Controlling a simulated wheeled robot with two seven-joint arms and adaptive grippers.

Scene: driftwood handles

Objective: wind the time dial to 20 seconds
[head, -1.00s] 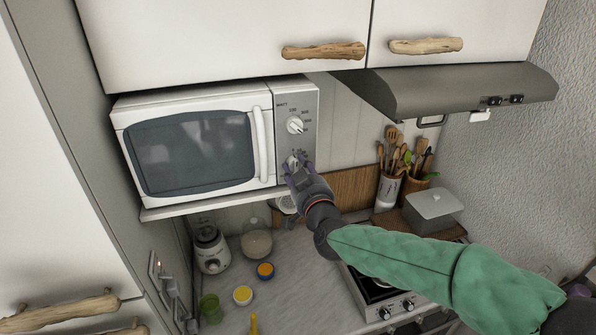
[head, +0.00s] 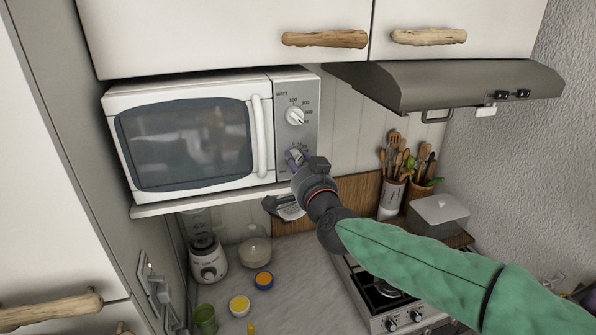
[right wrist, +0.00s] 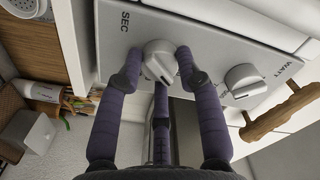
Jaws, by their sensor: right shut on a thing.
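The white microwave (head: 188,143) sits on a shelf with its door closed. Its grey control panel (head: 283,120) carries the watt dial (head: 295,116) above and the time dial below. In the right wrist view the time dial (right wrist: 160,61), marked SEC beside it, sits between the fingertips of my right gripper (right wrist: 160,68). The gripper is shut on this dial, and the watt dial (right wrist: 244,80) is apart from it. In the head view my right gripper (head: 296,160) covers most of the time dial. The dial's exact setting cannot be read. My left gripper is not in view.
A cabinet with driftwood handles (head: 325,39) hangs above, and a range hood (head: 455,88) is at the right. Below are a blender (head: 207,262), a stove (head: 385,295) and utensil holders (head: 392,196). The shelf edge (head: 205,207) runs just below the microwave.

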